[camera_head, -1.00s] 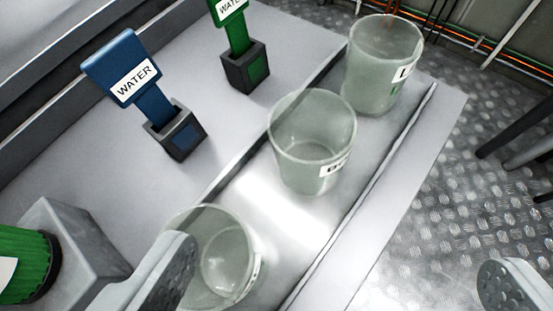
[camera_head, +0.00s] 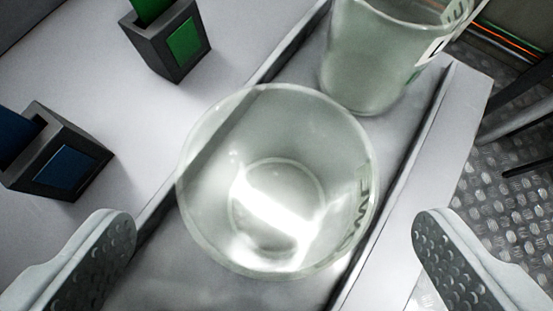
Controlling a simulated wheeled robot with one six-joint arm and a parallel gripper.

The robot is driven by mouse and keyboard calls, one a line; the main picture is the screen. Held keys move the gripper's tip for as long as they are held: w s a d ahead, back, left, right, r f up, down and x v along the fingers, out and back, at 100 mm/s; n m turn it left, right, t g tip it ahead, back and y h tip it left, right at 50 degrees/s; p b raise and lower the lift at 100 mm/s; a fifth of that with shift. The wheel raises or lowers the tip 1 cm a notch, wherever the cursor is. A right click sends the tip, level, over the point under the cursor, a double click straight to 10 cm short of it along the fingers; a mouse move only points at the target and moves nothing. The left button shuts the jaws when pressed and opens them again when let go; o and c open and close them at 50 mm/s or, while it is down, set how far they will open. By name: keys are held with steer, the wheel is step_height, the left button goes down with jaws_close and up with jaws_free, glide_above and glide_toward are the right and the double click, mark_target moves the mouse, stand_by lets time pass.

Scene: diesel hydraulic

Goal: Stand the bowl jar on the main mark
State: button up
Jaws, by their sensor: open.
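The jar I take for the bowl jar (camera_head: 215,205), clear glass with an open top, stands upright in the middle of the view on a grey ledge. Its label is on its right side, seen at a steep angle and hard to read. My gripper (camera_head: 275,232) is open, with one finger left of the jar and one right of it, both nearer to me. Neither finger visibly touches the jar. I see no main mark.
Another glass jar (camera_head: 365,65) stands just behind at the upper right. A green-fronted holder (camera_head: 172,45) and a blue-fronted holder (camera_head: 65,160) stand on the bench at left. A raised lip (camera_head: 400,190) runs along the ledge's right side, with metal floor (camera_head: 510,200) beyond.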

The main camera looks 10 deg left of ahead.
mark_target(277, 142)
steer(key=shift+x, duration=3.05)
steer(key=shift+s, duration=0.15)
steer(key=c, duration=1.3)
